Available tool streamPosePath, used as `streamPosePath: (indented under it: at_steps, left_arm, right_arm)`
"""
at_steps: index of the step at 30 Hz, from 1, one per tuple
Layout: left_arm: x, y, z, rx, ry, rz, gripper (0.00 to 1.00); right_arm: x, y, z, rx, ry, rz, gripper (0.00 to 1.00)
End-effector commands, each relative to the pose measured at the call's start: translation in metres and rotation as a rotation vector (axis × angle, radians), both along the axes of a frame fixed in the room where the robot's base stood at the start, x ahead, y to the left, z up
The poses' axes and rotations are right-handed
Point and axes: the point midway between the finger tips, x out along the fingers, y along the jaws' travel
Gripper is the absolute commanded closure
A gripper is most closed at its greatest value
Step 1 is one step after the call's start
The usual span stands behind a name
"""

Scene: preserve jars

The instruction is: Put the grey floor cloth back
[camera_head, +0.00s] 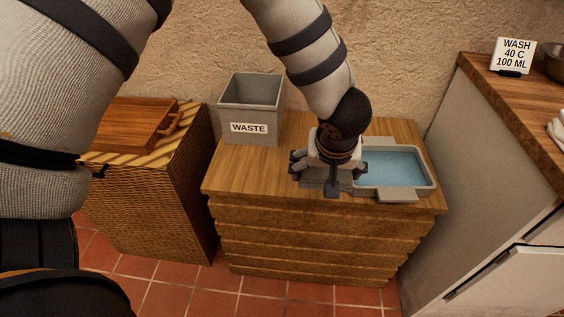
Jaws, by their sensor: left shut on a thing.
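The grey floor cloth (312,184) shows as a small grey patch under my left gripper, at the wooden counter top just left of the water basin. My left gripper (327,180) points down over it and is shut on it. The gripper's body and fingers hide most of the cloth, and I cannot tell whether it touches the wood. My right gripper is not in view.
A grey basin of water (396,168) sits close to the gripper's right. A grey bin labelled WASTE (250,103) stands at the back left of the wooden counter (240,175). A wicker cabinet (150,205) stands left, a worktop with a WASH sign (513,56) right.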

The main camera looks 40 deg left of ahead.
Motion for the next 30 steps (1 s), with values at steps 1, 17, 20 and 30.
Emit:
streamPosePath:
  at_steps: [1,17,20,30]
  left_arm:
    - [0.003,0.005,-0.004,0.001,0.000,0.006,0.58]
    - [0.069,0.108,-0.090,0.000,0.003,0.004,0.58]
    - [0.074,0.116,-0.102,0.001,0.004,0.005,0.58]
    - [0.076,0.117,-0.130,0.000,-0.002,0.002,0.58]
  right_arm:
    - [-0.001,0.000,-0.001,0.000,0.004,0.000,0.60]
    - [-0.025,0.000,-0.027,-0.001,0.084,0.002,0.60]
    - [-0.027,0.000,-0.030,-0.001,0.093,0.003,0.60]
    - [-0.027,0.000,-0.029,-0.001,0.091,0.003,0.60]
